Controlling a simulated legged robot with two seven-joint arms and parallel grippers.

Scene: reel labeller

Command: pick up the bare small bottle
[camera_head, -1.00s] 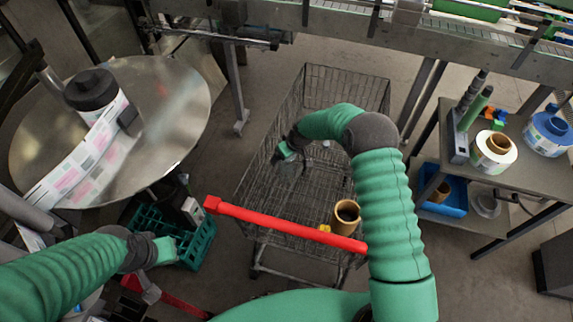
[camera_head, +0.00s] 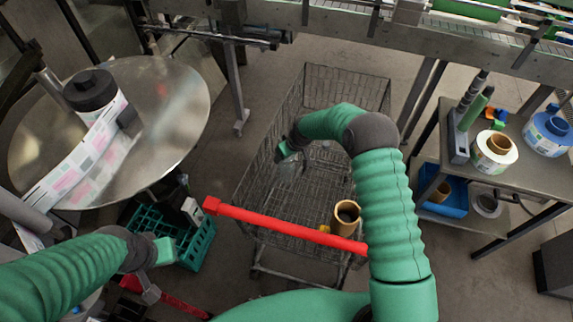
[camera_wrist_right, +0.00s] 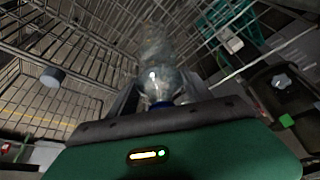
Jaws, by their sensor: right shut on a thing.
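The bare small bottle (camera_wrist_right: 158,75) is clear, with a blue cap, and shows in the right wrist view between the fingers of my right gripper (camera_wrist_right: 165,100). That gripper is shut on it near the cap end. In the head view my right gripper (camera_head: 284,152) is over the left part of the wire cart, and the bottle (camera_head: 289,168) shows faintly below it against the mesh. My left gripper (camera_head: 165,250) is at the lower left, by the green crate; its fingers are too small to judge.
The wire cart (camera_head: 350,85) has a red handle (camera_head: 280,226) and holds a cardboard core (camera_head: 346,216). A green crate (camera_head: 200,245) is on the floor at left, below a round metal table (camera_head: 180,110). A side table (camera_head: 530,170) with label reels stands right.

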